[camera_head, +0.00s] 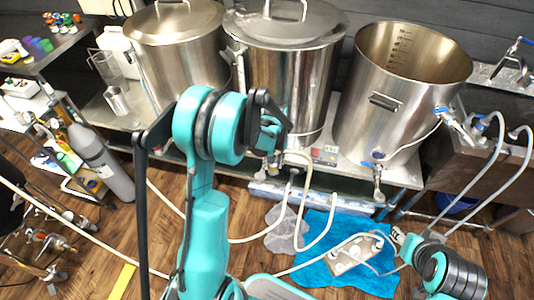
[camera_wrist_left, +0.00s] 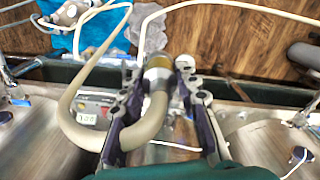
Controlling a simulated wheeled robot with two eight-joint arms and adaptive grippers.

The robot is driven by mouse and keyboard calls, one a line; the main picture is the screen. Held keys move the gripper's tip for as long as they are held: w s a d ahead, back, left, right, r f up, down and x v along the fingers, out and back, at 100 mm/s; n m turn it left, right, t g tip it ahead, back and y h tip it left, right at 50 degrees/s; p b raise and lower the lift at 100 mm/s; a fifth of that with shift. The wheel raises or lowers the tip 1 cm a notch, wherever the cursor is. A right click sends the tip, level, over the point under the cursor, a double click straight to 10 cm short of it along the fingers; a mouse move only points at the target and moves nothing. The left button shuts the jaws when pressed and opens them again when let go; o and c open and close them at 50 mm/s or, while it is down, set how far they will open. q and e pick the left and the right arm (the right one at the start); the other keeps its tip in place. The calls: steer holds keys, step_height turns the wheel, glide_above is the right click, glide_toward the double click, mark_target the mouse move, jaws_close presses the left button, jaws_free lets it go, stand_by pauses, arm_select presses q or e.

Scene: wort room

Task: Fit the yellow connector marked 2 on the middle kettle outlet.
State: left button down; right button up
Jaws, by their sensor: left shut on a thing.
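Three steel kettles stand in a row in the head view. The middle kettle (camera_head: 300,90) has a lid, and my left arm covers part of its front. My left gripper (camera_head: 272,148) is at its lower front; the wrist view shows it (camera_wrist_left: 160,85) shut on a pale hose end with a yellowish connector (camera_wrist_left: 158,72). No number on the connector is readable. The middle outlet is mostly hidden, so I cannot tell whether the connector touches it.
The lidded left kettle (camera_head: 180,60) and open right kettle (camera_head: 385,110) flank the middle one. The right kettle's outlet valve (camera_head: 378,172) sticks out in front. Pale hoses (camera_head: 305,235) loop over the floor by a blue cloth (camera_head: 318,270). A grey gas cylinder (camera_head: 100,160) stands at left.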

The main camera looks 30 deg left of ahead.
arm_select(q)
steer(key=w+a+f+n+p, duration=0.1)
steer(key=w+a+f+n, duration=0.1)
steer(key=a+n, duration=0.4)
steer(key=shift+m, duration=0.5)
steer(key=f+b, duration=0.2)
steer(key=f, duration=0.1)
steer(key=a+f+b, duration=0.1)
steer(key=f+b, duration=0.1)
steer(key=f, duration=0.1)
steer(key=shift+w+a+f, duration=0.15)
steer(key=shift+f+b, duration=0.3)
steer(key=shift+b, duration=0.15)
arm_select(e)
step_height(320, 180, down, 3)
steer(key=shift+f, duration=0.1)
steer(key=shift+f, duration=0.15)
arm_select(q)
steer(key=shift+f+b, duration=1.2)
steer(key=shift+f, duration=0.1)
arm_select(e)
steer(key=shift+f, duration=1.1)
arm_select(q)
steer(key=c, duration=1)
jaws_free()
steer(key=shift+c, duration=0.2)
